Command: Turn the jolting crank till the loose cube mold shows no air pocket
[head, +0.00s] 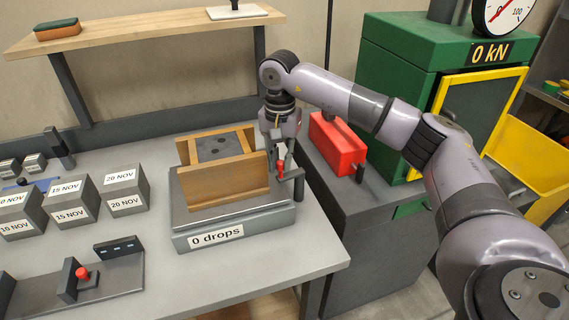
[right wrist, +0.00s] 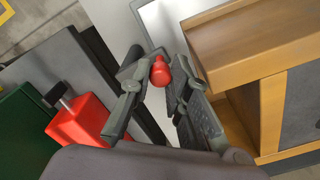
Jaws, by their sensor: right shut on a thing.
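The wooden cube mold (head: 236,171) sits on the grey jolting table (head: 240,222), whose front label reads "0 drops". The grey concrete in the mold (head: 218,145) shows a few dark patches on its top. The crank (head: 298,186) is on the right side of the jolting table, with a red handle (head: 281,169). My right gripper (head: 278,156) is shut on this red handle, which also shows between its fingers in the right wrist view (right wrist: 159,72). The mold's wooden wall (right wrist: 245,45) is close beside the fingers there. My left gripper is out of view.
Several labelled grey cubes (head: 70,205) stand at left. A grey fixture with a red knob (head: 82,273) is at front left. A red box (head: 338,143) stands right of the crank, before the green press (head: 400,60) reading "0 kN".

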